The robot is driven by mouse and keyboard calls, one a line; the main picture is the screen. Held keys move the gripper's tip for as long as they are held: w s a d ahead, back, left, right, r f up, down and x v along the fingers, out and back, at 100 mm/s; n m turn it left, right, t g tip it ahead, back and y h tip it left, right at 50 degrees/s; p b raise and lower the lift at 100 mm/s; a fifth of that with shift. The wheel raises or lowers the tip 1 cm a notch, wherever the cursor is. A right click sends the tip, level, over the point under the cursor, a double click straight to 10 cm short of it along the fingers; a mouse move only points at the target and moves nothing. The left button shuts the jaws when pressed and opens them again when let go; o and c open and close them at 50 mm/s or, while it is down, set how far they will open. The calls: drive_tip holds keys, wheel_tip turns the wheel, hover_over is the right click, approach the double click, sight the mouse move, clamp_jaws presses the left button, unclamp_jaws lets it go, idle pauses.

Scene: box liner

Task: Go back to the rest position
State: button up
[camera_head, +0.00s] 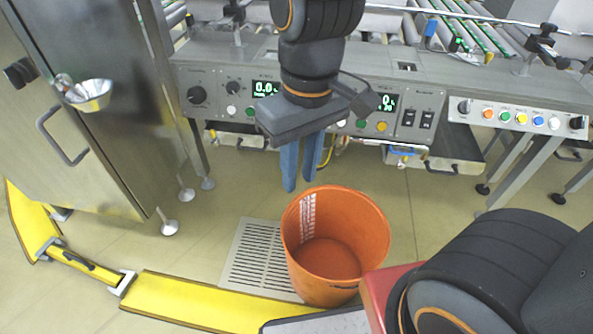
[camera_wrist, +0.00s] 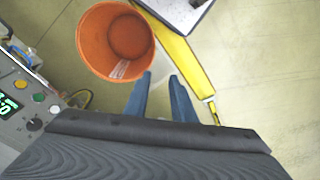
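My gripper (camera_head: 301,163) hangs fingers-down in front of the machine's control panel, above and slightly behind the orange bin. In the wrist view its two blue fingers (camera_wrist: 162,92) are spread apart with a gap between them, and nothing is held. The orange bin (camera_head: 372,240) stands upright on the floor and looks empty, with a white label on its inner wall. The bin also shows at the upper left of the wrist view (camera_wrist: 90,38).
The control panel (camera_head: 290,105) runs behind my gripper, with rollers above it. A steel cabinet (camera_head: 90,130) with a small metal bowl (camera_head: 92,95) stands at left. A floor grate (camera_head: 255,258) and a yellow barrier (camera_head: 190,300) lie by the bin.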

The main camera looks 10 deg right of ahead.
drive_tip(key=shift+s+d+r+m, duration=0.1)
drive_tip(key=shift+s+r+m, duration=0.1)
drive_tip(key=shift+s, duration=0.15)
drive_tip(key=shift+s+r+m, duration=0.1)
drive_tip(key=shift+s+m, duration=0.1)
drive_tip(key=shift+s, duration=0.1)
idle(0.9)
drive_tip(key=d+r+m+p, duration=0.4)
drive_tip(key=d+r+p, duration=0.9)
drive_tip(key=p, duration=1)
wheel_tip(320, 180, up, 4)
drive_tip(key=shift+s+d+f+m+h, duration=0.15)
drive_tip(key=shift+s+d+m+h, duration=0.15)
drive_tip(key=shift+s, duration=0.05)
drive_tip(key=shift+a, duration=0.6)
